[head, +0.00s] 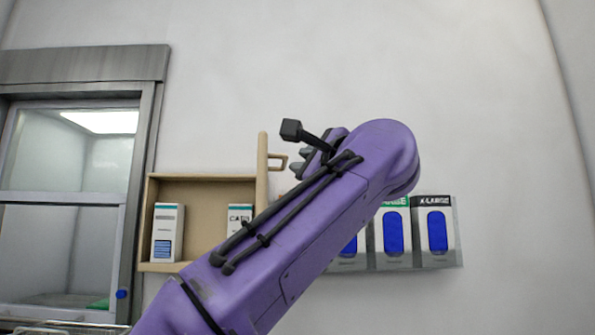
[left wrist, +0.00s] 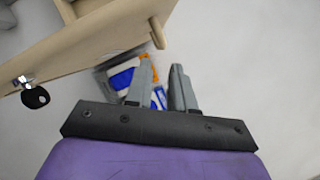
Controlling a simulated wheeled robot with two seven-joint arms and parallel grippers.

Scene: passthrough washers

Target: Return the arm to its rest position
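My left arm, purple with black cables, reaches up across the middle of the head view. My left gripper (head: 303,160) is mostly hidden behind its own wrist there, with a few grey finger parts showing beside the open cabinet door. In the left wrist view its two grey fingers (left wrist: 162,70) stand apart with a narrow gap and nothing held between them. My right gripper is in neither view.
An open wooden wall cabinet (head: 195,179) holds small boxes. Glove boxes (head: 436,235) hang right of my arm. A pass-through window (head: 70,200) is left. The upper wall is clear.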

